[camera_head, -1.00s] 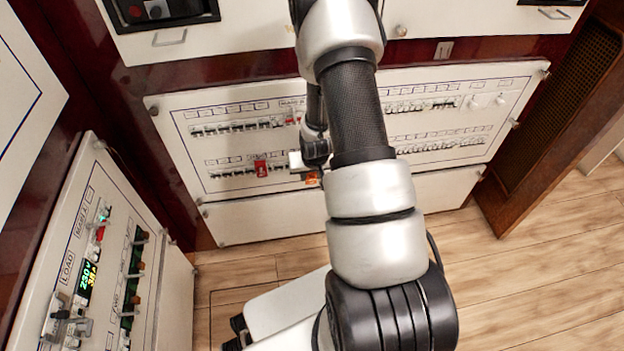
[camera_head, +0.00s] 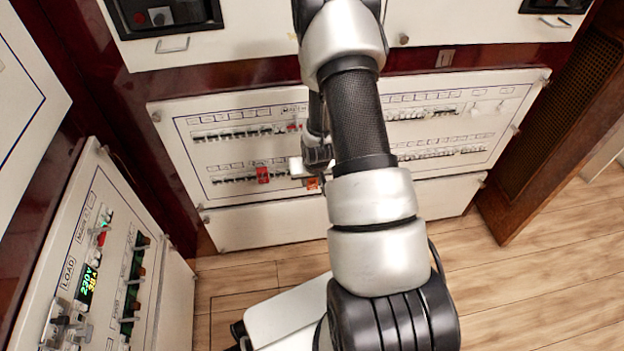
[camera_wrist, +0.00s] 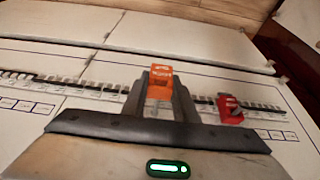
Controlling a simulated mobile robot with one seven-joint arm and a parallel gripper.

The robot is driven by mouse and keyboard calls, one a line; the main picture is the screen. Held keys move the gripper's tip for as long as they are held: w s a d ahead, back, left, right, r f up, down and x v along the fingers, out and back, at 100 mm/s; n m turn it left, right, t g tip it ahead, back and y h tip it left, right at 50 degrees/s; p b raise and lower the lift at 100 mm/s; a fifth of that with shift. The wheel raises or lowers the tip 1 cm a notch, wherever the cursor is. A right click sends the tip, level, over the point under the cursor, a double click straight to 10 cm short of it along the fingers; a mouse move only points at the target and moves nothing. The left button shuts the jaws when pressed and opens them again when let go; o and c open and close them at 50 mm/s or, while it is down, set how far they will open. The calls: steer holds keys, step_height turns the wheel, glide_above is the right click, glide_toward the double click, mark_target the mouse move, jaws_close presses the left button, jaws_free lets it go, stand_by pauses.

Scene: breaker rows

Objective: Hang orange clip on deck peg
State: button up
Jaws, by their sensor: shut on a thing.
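The orange clip (camera_wrist: 160,80) is between the fingertips of my gripper (camera_wrist: 160,98) in the wrist view, and the gripper is shut on it. The clip is in front of the lower breaker row of the white panel. In the head view the orange clip (camera_head: 313,183) shows as a small patch beside my gripper (camera_head: 308,176), partly hidden by my arm. A red clip (camera_wrist: 230,108) is on the same breaker row, to the right in the wrist view; it also shows in the head view (camera_head: 262,175). I cannot make out the deck peg with certainty.
The breaker panel (camera_head: 230,158) has two rows of switches, and my arm covers its middle. A side panel with a green display (camera_head: 86,283) stands at left. A wooden door-like panel (camera_head: 555,120) stands at right. The wooden floor (camera_head: 530,270) is clear at right.

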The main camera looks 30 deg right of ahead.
steer(key=shift+w+d, duration=0.2)
steer(key=shift+w, duration=0.5)
steer(key=shift+w+d, duration=0.2)
steer(key=shift+w, duration=0.5)
steer(key=shift+w, duration=0.3)
steer(key=shift+w+d, duration=0.15)
steer(key=shift+w, duration=0.15)
steer(key=o, duration=1.2)
steer(key=shift+w+a+r, duration=0.15)
steer(key=shift+a, duration=0.1)
steer(key=p+v, duration=0.5)
steer(key=v, duration=1.2)
steer(key=shift+s+d, duration=0.35)
